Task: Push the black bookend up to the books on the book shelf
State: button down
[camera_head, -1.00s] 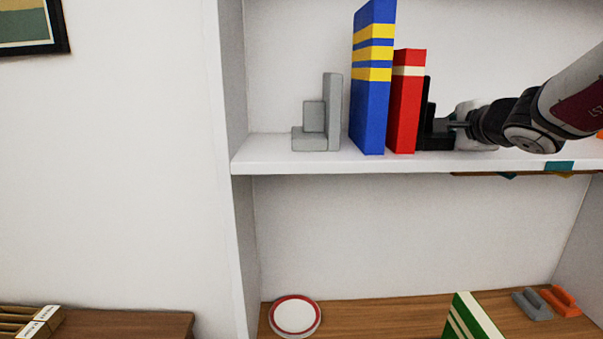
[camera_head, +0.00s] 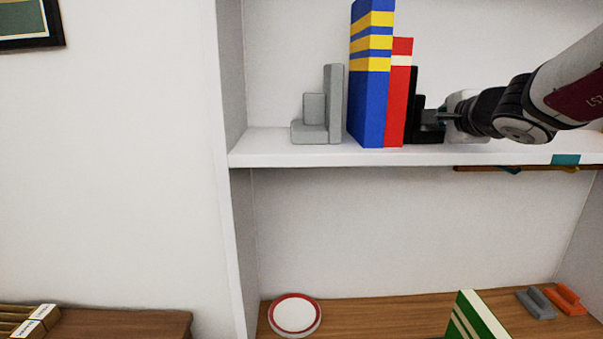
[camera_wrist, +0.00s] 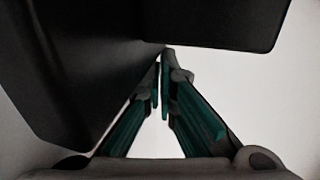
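The black bookend (camera_head: 428,133) stands upright on the upper white shelf (camera_head: 300,155), its tall plate against or very near the red book's right side. The red book (camera_head: 398,100) stands beside the blue book with yellow bands (camera_head: 368,105), with no clear gap between them. My gripper (camera_head: 440,115) is at the bookend's right side, its fingertips partly hidden. In the wrist view, my green-padded fingers (camera_wrist: 161,75) converge with tips almost together, and the dark bookend (camera_wrist: 85,75) fills the upper left. Nothing shows clamped between the tips.
A grey bookend (camera_head: 333,105) stands left of the blue book, a narrow gap between them. On the lower wooden surface are a red-rimmed plate (camera_head: 295,316), a green book (camera_head: 478,318), and grey and orange items (camera_head: 565,298).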

jog(key=shift+a+b, duration=0.6)
jog(key=shift+a, duration=0.7)
jog(key=shift+d, duration=0.1)
jog(key=shift+d+p, duration=0.3)
jog(key=shift+d, duration=1.25)
jog(key=shift+f+p+v, duration=0.2)
jog(key=shift+p+v, duration=0.3)
jog(key=shift+v, duration=2.5)
jog(key=shift+f+p+v, duration=0.2)
jog(key=shift+p+v, duration=0.3)
jog(key=shift+v, duration=2.55)
jog(key=shift+s, duration=0.15)
